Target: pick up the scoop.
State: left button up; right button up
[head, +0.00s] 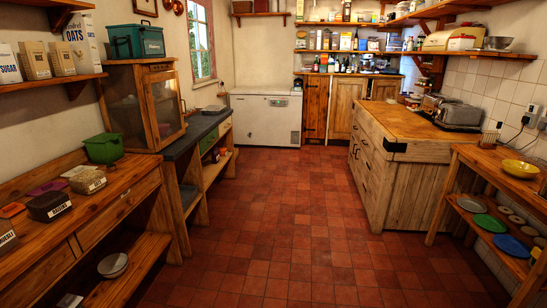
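I cannot make out a scoop for certain in the head view. Small, low items lie on the left wooden counter (110,190), among them a purple flat thing (47,188) and an orange-brown one (12,209); they are too small to identify. Neither of my grippers shows in the view.
A red tiled floor (280,220) runs clear down the middle to a white chest freezer (266,118). A wooden island (405,180) with toasters (459,113) stands at right. A right-hand shelf unit (465,165) holds a yellow bowl (520,169) and plates.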

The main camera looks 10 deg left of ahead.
aim_at(111, 168)
jog(key=i, duration=3)
jog(key=u, duration=3.75)
